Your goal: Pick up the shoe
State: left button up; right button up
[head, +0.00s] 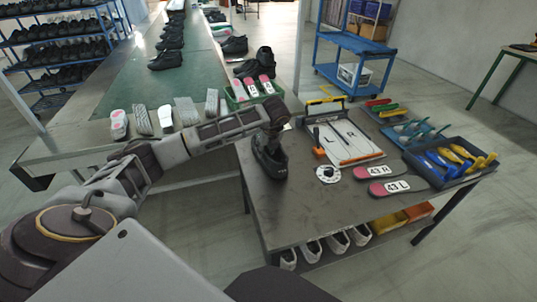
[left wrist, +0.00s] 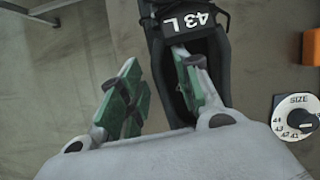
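A black shoe (head: 269,166) stands on the grey table near its left side, in the head view. In the left wrist view the shoe (left wrist: 218,22) carries a "43 L" label and its opening faces up to me. My left gripper (head: 271,132) is right above the shoe, pointing down. In the left wrist view its green-padded fingers (left wrist: 158,84) are apart. One finger is in the shoe's opening and the other is outside, left of the shoe's side wall, with a visible gap. My right gripper is not in view.
On the table (head: 310,217) lie a size dial (head: 328,174), pink-marked 43 R (head: 374,172) and 43 L (head: 389,187) soles, a white-sheeted board (head: 344,143) and a blue tool tray (head: 448,163). A conveyor (head: 120,87) with shoes runs left. The table's front is clear.

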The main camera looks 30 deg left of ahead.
pick_arm(q)
jog(key=shift+f, duration=0.1)
dwell(0.3)
jog(key=shift+a+f, duration=0.35)
jog(key=shift+f, duration=0.25)
jog(key=shift+x, duration=1.85)
jog(key=shift+s+a, duration=0.1)
grip_shut()
